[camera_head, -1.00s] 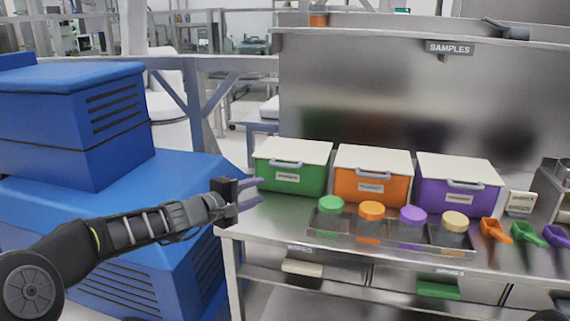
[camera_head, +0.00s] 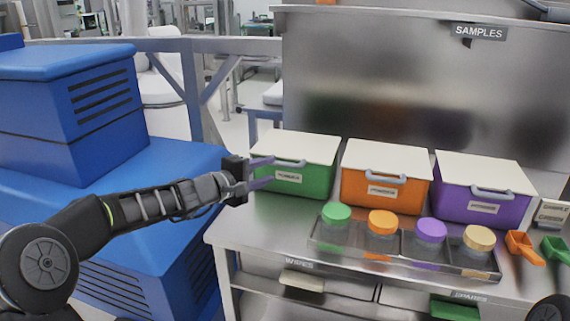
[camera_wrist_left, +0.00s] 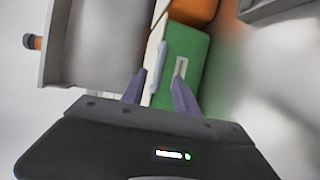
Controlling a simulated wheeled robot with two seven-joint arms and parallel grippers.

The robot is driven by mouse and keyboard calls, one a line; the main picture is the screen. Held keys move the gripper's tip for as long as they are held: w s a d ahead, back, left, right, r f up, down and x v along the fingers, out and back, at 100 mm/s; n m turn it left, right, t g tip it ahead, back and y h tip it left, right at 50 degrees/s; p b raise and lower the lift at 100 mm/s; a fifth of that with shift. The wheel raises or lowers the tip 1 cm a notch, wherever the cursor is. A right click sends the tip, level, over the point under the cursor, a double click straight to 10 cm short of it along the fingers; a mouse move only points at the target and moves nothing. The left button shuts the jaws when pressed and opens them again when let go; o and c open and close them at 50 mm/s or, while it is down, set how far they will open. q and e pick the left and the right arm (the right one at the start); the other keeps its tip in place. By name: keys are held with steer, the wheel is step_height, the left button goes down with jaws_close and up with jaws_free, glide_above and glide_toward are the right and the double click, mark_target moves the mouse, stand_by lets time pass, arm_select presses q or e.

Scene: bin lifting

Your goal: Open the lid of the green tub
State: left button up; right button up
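The green tub (camera_head: 311,180) stands at the left end of the steel counter, with its white lid (camera_head: 297,146) lying shut on top. A grey handle (camera_head: 290,163) is on the lid's front edge. My left gripper (camera_head: 272,171) is at the tub's front left, its purple fingers spread and pointing at the handle. In the left wrist view the open fingers (camera_wrist_left: 158,88) point at the green tub (camera_wrist_left: 185,62), and the grey handle (camera_wrist_left: 160,66) shows ahead between them. I cannot tell if a finger touches it. My right gripper is not in view.
An orange tub (camera_head: 375,190) and a purple tub (camera_head: 465,204) stand to the right, both lidded. A clear tray (camera_head: 345,247) with several coloured-lid jars lies in front. Scoops (camera_head: 522,247) lie farther right. A blue machine (camera_head: 70,110) is at left.

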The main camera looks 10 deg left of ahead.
mark_target(282, 165)
arm_select(q)
steer(key=p+x, duration=0.2)
steer(key=x, duration=0.5)
steer(key=shift+r, duration=0.1)
steer(key=shift+w+d+f, duration=0.15)
steer(key=shift+w+f, duration=0.05)
steer(key=shift+w, duration=0.2)
steer(key=shift+c, duration=0.3)
jaws_close()
steer(key=shift+p, duration=0.3)
stand_by(0.5)
